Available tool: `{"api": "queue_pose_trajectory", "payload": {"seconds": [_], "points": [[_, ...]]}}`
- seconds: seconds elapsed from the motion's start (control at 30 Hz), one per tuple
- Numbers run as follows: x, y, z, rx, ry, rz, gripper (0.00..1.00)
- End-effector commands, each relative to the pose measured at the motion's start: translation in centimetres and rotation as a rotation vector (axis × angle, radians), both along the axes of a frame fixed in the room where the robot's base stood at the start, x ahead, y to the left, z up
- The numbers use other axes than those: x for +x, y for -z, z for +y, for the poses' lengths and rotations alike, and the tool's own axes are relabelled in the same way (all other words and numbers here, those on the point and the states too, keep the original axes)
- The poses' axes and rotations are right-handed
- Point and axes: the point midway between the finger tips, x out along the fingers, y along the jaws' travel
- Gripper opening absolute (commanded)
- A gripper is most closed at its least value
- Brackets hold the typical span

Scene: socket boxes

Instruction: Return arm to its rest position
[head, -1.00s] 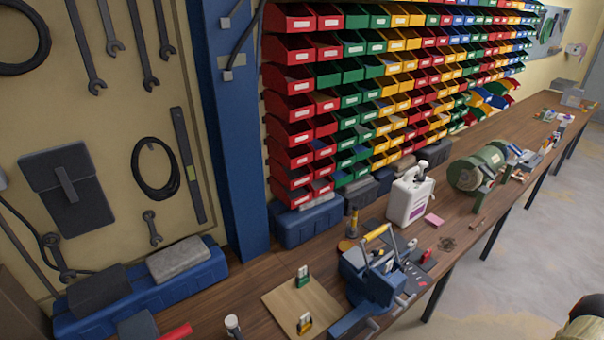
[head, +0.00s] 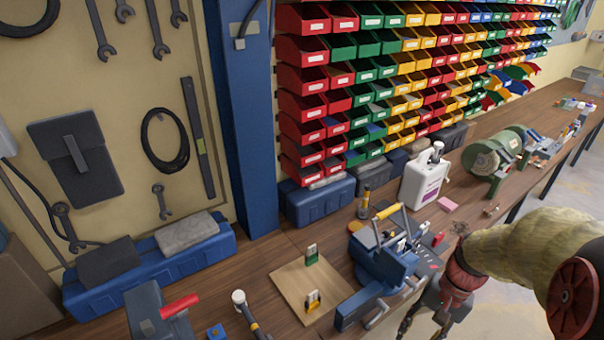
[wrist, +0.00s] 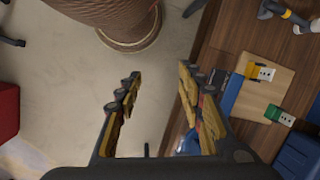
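My arm (head: 535,250) reaches in from the right edge of the head view, in front of the workbench. My gripper (head: 423,325) hangs at its end near the bottom of that view, beside the bench's front edge, with its fingertips partly cut off by the frame. In the wrist view my gripper (wrist: 158,82) has its two fingers wide apart. Nothing is between them; only the concrete floor (wrist: 155,60) shows there. A wooden board (head: 292,275) lies on the bench with a green socket piece (head: 311,255) and a yellow socket piece (head: 312,300) on it.
The workbench (head: 285,245) runs back to the right. A blue vise-like device (head: 375,265) sits close to my gripper. A white canister (head: 422,185) and a green grinder (head: 492,160) stand behind. Coloured bins (head: 302,85) line the wall. Floor on the right is open.

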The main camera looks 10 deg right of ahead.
Motion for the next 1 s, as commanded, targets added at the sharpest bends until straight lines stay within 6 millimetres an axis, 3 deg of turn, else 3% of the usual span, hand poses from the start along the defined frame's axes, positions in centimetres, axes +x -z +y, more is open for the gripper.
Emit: {"api": "queue_pose_trajectory", "payload": {"seconds": [0.2, 0.67, 0.8, 1.0], "points": [[0.5, -4.4, 3.2, -0.203, -0.308, -0.157, 0.38], [-0.1, -13.1, 13.0, -0.42, -0.696, -0.561, 0.38], [-0.3, -14.0, 14.9, -0.42, -0.755, -0.618, 0.38], [-0.2, -13.9, 15.5, -0.412, -0.776, -0.622, 0.38]]}}
